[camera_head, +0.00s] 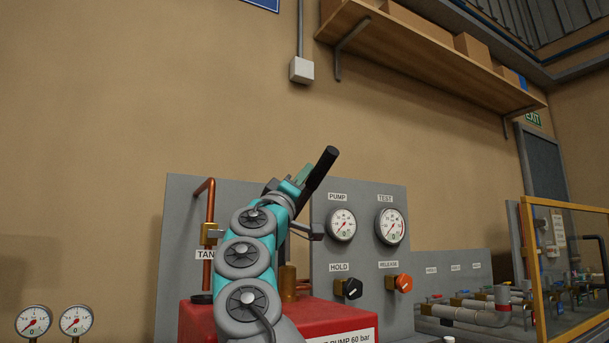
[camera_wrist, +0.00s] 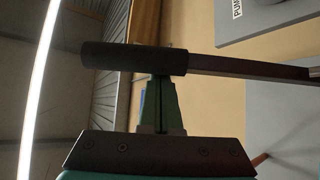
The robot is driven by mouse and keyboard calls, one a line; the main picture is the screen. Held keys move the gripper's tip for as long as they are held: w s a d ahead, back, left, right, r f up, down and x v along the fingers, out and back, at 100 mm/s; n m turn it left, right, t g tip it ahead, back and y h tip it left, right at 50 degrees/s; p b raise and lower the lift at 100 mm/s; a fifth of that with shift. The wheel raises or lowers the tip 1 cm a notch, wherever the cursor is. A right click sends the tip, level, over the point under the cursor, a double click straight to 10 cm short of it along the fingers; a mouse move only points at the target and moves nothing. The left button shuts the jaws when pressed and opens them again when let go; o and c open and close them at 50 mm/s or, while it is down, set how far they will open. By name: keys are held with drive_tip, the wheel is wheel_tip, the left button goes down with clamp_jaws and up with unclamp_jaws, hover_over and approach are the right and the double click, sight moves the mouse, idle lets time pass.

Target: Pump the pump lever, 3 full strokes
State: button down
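The pump lever is raised and tilted, its black grip (camera_head: 320,168) up and to the right in the head view. In the wrist view the grip (camera_wrist: 128,58) lies across the picture, with the lever's bar running right from it. My gripper (camera_head: 302,175) is at the grip. Its green fingers (camera_wrist: 160,95) are close together with only a thin gap, and they reach behind the grip's right part. The grip does not appear to be between them; whether they touch it I cannot tell. The red pump body (camera_head: 195,320) is partly hidden by my arm.
A grey panel carries the PUMP gauge (camera_head: 342,224) and TEST gauge (camera_head: 390,227), with the black HOLD knob (camera_head: 348,288) and orange RELEASE knob (camera_head: 399,283) below. A copper pipe (camera_head: 206,215) stands left. A wooden shelf (camera_head: 430,60) hangs above. A yellow-framed screen (camera_head: 530,270) is at right.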

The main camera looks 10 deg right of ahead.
sight(311, 181)
drive_tip(key=shift+s+d+f+b, duration=0.15)
drive_tip(key=shift+s+f+b, duration=0.2)
drive_tip(key=shift+f+b, duration=0.55)
drive_tip(key=shift+s+d+f+b, duration=0.1)
drive_tip(key=shift+s+f+b, duration=0.3)
drive_tip(key=shift+b, duration=0.75)
drive_tip(key=shift+r, duration=0.1)
